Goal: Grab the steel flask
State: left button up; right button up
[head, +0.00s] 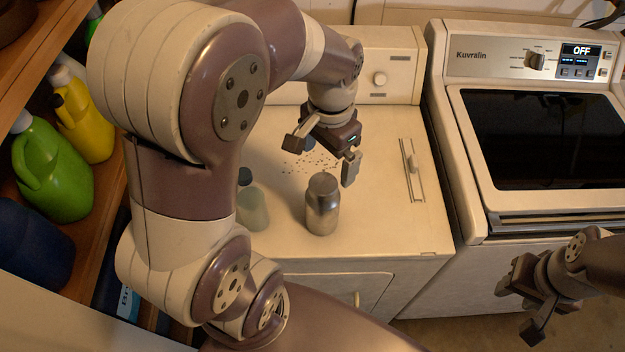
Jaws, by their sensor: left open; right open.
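The steel flask (322,208) stands upright on the white top of the left appliance, near its front edge. My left gripper (320,165) is open, above and just behind the flask, with its fingers spread left and right. The fingers appear apart from the flask; the exact gap cannot be told. My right gripper (519,306) is open and empty at the lower right, in front of the stove and far from the flask.
A pale bottle with a dark cap (252,208) stands left of the flask, partly behind my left arm. Dark specks lie behind the flask. Shelves at left hold a green jug (52,172) and a yellow jug (84,122).

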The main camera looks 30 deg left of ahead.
aim_at(323, 191)
pick_arm(q)
jog(key=shift+w+a+f, duration=0.1)
jog(key=shift+w+f, duration=0.05)
jog(key=shift+f, duration=0.05)
jog(key=f, duration=0.2)
jog(key=s+f, duration=0.1)
jog(key=f, duration=0.2)
jog(key=shift+a+p, duration=0.2)
jog(key=shift+p, duration=0.2)
jog(key=f, duration=0.2)
jog(key=f+p, duration=0.1)
jog(key=f, duration=0.4)
jog(key=shift+w, duration=0.3)
jog(key=c, duration=1.8)
